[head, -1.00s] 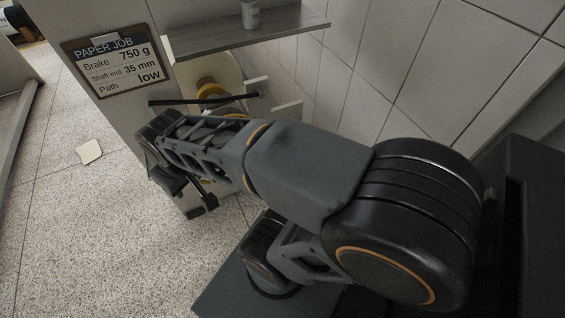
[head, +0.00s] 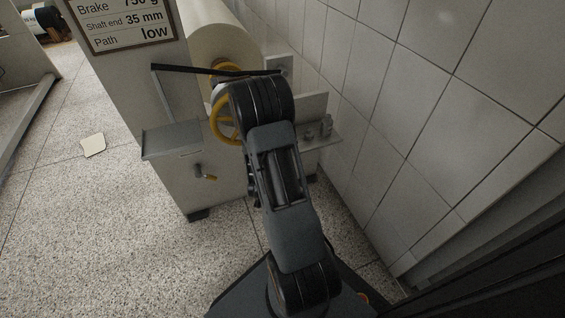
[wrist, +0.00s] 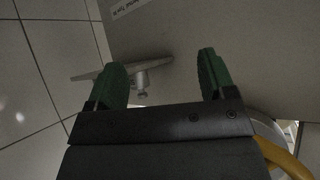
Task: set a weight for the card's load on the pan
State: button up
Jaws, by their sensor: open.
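The card (head: 130,22) on the machine's left face is cut by the top edge; it reads Brake 750 g, Shaft end 35 mm, Path low. Small grey weights (head: 325,127) stand on a narrow shelf (head: 331,138) right of my arm; their markings are too small to read. In the wrist view, which looks upside down, a small knobbed metal piece (wrist: 142,82), apparently a weight, shows on a shelf (wrist: 90,73) beyond my fingers. My gripper (wrist: 163,64) is open and empty, its green fingers apart. My arm hides it in the head view. I cannot make out the pan.
A paper roll (head: 215,35) and a yellow wheel (head: 220,117) are beside my arm. A dark bar (head: 200,70) crosses above. A grey ledge (head: 170,141) juts out at the left. The tiled wall (head: 420,110) stands close at the right. Open floor lies left.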

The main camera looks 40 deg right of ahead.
jog(key=s+d+r+m+t+h+b, duration=0.1)
jog(key=s+d+r+m+t+h, duration=0.1)
jog(key=d+r+h, duration=0.5)
jog(key=shift+h, duration=0.5)
jog(key=b+x, duration=0.1)
jog(key=x, duration=0.3)
jog(key=f+b+x, duration=0.1)
jog(key=x, duration=0.3)
jog(key=b+x, duration=0.2)
jog(key=x, duration=0.2)
jog(key=shift+w+f, duration=0.2)
jog(key=shift+w, duration=0.3)
jog(key=shift+c, duration=0.2)
jog(key=c, duration=1.2)
jog(key=o, duration=0.9)
